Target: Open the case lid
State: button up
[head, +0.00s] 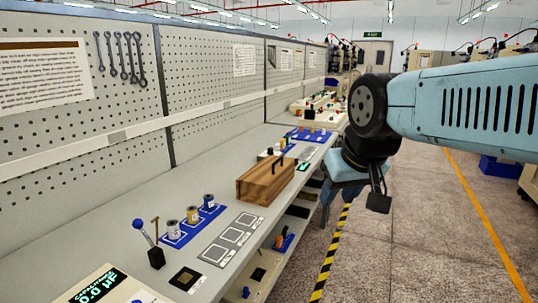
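The wooden case (266,184) stands on the grey workbench near the middle of the head view. It is a brown box with a dark handle on top, and its lid looks shut. My gripper (376,193) hangs at the end of my light blue arm, right of the case and out over the bench's front edge. It is apart from the case. Its fingers are small and partly hidden by my own wrist, so I cannot tell whether they are open or shut. I see nothing held in it.
On the workbench (110,237), a blue tray (176,239) with several spools, a small lever stand (156,257) and grey square pads (229,239) lie nearer than the case. Another blue tray (309,134) lies beyond it. A pegboard wall (215,92) backs the bench. The aisle floor is clear.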

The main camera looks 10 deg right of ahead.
aim_at(263, 182)
jog(key=i, duration=0.85)
jog(key=z, duration=0.05)
